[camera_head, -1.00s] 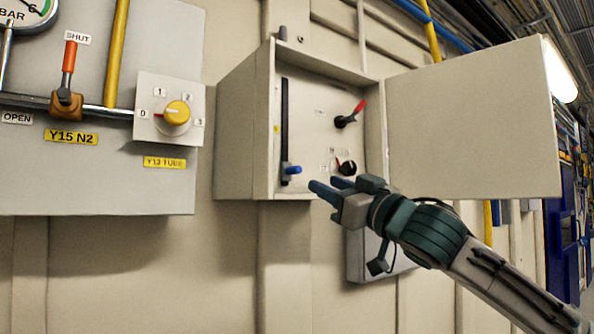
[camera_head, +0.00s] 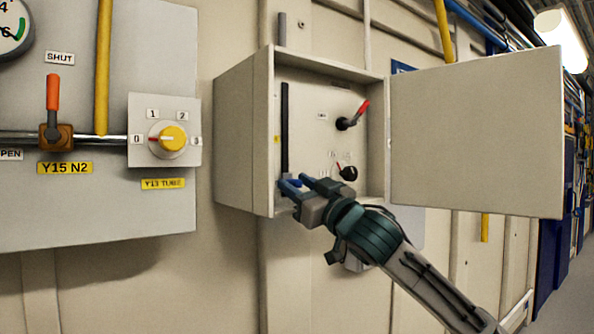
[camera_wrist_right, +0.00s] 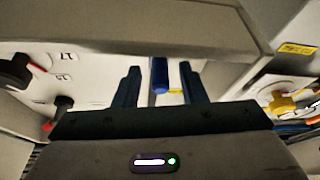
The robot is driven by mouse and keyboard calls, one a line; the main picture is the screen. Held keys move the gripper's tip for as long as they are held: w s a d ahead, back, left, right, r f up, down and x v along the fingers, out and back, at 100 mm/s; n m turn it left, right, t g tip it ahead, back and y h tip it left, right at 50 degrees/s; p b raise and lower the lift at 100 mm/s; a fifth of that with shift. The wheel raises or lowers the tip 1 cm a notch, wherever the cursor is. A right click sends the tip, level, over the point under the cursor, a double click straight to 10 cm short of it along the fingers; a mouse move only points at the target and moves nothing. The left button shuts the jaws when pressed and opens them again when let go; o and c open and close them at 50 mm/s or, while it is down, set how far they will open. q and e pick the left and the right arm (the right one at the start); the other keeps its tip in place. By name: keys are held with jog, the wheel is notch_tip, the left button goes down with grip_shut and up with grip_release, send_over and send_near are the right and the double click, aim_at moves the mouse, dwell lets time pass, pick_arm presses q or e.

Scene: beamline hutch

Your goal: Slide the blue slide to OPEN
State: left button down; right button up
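The blue slide (camera_wrist_right: 160,76) is a small blue knob. It belongs to a black vertical slot (camera_head: 285,125) on the left of the open wall cabinet's inner panel, and sits near the slot's lower end. My right gripper (camera_head: 298,183) reaches into the cabinet's lower left. Its blue fingers are open, one on each side of the knob in the right wrist view (camera_wrist_right: 160,85), with gaps visible on both sides. In the head view the fingers largely hide the knob. No OPEN mark is readable beside the slot. My left gripper is not in view.
The cabinet door (camera_head: 475,135) stands open to the right. A red-handled switch (camera_head: 352,117) and a black knob (camera_head: 347,173) are on the inner panel. The cabinet's left wall (camera_head: 240,135) is close to my gripper. A yellow rotary knob (camera_head: 172,138) is further left.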

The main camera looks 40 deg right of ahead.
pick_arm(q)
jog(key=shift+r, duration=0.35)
pick_arm(e)
jog(key=shift+w, duration=0.25)
